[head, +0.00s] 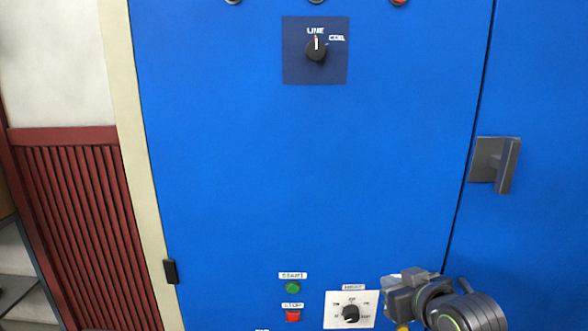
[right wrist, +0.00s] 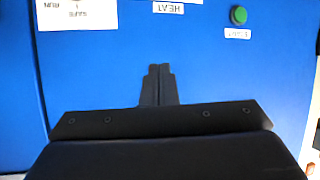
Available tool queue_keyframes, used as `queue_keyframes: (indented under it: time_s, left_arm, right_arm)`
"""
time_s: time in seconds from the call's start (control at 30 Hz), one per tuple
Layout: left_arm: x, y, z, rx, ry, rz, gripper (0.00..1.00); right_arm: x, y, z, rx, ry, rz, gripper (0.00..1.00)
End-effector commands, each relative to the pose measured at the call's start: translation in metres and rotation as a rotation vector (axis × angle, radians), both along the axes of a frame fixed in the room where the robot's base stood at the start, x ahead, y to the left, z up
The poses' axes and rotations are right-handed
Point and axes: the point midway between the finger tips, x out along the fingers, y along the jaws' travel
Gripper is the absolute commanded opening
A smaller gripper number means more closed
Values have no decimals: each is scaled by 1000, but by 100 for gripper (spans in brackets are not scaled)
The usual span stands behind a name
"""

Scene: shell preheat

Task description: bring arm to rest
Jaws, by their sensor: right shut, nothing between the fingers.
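My right gripper (right wrist: 159,72) is shut and empty, its two dark fingers together in front of the blue panel in the right wrist view. In the head view my right arm comes in at the lower right, with the wrist and gripper body (head: 405,292) beside a white plate with a black knob (head: 351,314). The fingertips are hard to make out there. No contact between the gripper and the panel can be made out. My left gripper is not in view.
The blue cabinet (head: 300,180) has a LINE/COIL selector (head: 316,48), a green START button (head: 292,287), a red STOP button (head: 292,315) and a grey handle (head: 496,164). The right wrist view shows upside-down labels and a green button (right wrist: 238,15). The middle of the cabinet face is clear.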

Motion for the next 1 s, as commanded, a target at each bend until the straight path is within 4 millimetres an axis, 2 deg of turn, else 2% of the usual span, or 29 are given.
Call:
queue_keyframes:
  time_s: [0.03, 0.2, 0.37, 0.5, 0.7, 0.9, 0.97, 1.0]
  left_arm:
    - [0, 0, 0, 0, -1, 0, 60]
    - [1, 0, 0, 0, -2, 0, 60]
    - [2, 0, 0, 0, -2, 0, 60]
    - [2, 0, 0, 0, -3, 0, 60]
    - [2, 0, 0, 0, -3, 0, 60]
    - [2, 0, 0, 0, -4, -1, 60]
    - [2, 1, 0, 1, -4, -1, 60]
    - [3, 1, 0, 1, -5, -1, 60]
  right_arm:
    - [-13, -10, -29, -4, 55, -27, 0]
    - [-64, -40, -105, -26, 215, -115, 0]
    - [-124, -65, -166, -53, 366, -196, 0]
    - [-184, -84, -208, -83, 498, -264, 0]
    - [-258, -103, -242, -121, 647, -338, 0]
    - [-318, -114, -259, -156, 761, -392, 0]
    - [-335, -117, -262, -166, 794, -406, 0]
    - [-325, -118, -274, -163, 789, -402, 0]
